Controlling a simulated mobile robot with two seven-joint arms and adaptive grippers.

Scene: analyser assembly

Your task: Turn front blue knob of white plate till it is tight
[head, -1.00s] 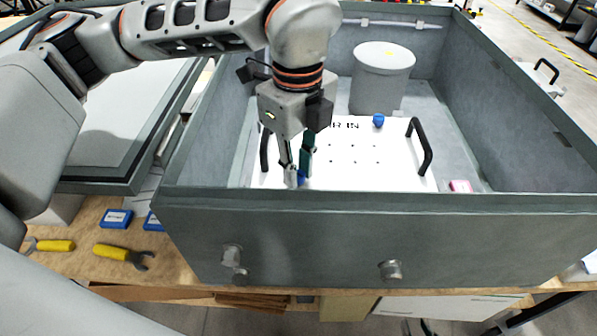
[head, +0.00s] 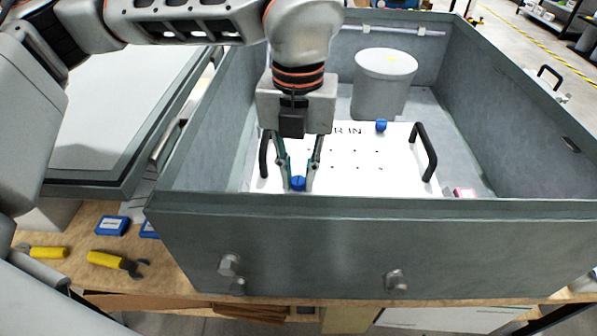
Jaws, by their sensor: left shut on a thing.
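The white plate (head: 390,165) lies inside the grey box, with a black handle at each side and rows of small holes. The front blue knob (head: 298,183) sits at its front edge, close behind the box's front wall. A second blue knob (head: 381,126) stands at the plate's far edge. My left gripper (head: 299,184) points down from above, with its two fingers on either side of the front knob, shut on it. The knob's lower part and the plate's front edge are hidden by the box wall. My right gripper is not in view.
The grey box's front wall (head: 340,235) rises in front of the plate. A grey cylinder (head: 384,85) stands behind the plate, and a pink item (head: 465,193) lies at its right. Yellow-handled tools (head: 110,261) and blue boxes (head: 112,226) lie on the bench at left.

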